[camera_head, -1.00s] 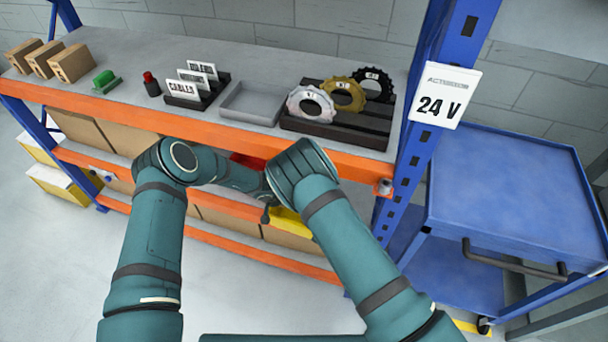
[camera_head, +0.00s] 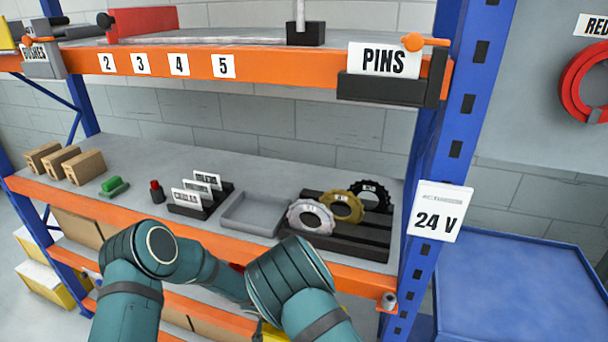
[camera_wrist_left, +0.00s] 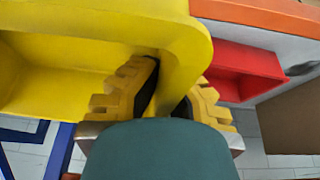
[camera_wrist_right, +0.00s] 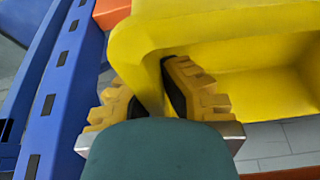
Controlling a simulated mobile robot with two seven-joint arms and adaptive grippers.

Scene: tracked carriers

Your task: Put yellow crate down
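The yellow crate shows large in the left wrist view (camera_wrist_left: 70,70) and the right wrist view (camera_wrist_right: 265,85). In the head view only a sliver of it (camera_head: 272,334) shows at the bottom edge, between my arms. My left gripper (camera_wrist_left: 168,105) has its yellow-padded fingers on both sides of one crate wall. My right gripper (camera_wrist_right: 150,105) grips another wall the same way. Both look closed on the crate. The grippers are hidden in the head view behind my teal arms. What lies under the crate cannot be seen.
A red bin (camera_wrist_left: 245,70) sits beside the crate on the shelf side. The middle shelf (camera_head: 130,205) holds cartons, a grey tray (camera_head: 255,213) and gears (camera_head: 311,216). A blue upright (camera_head: 450,150) stands right, with a blue cart (camera_head: 510,290) beyond it.

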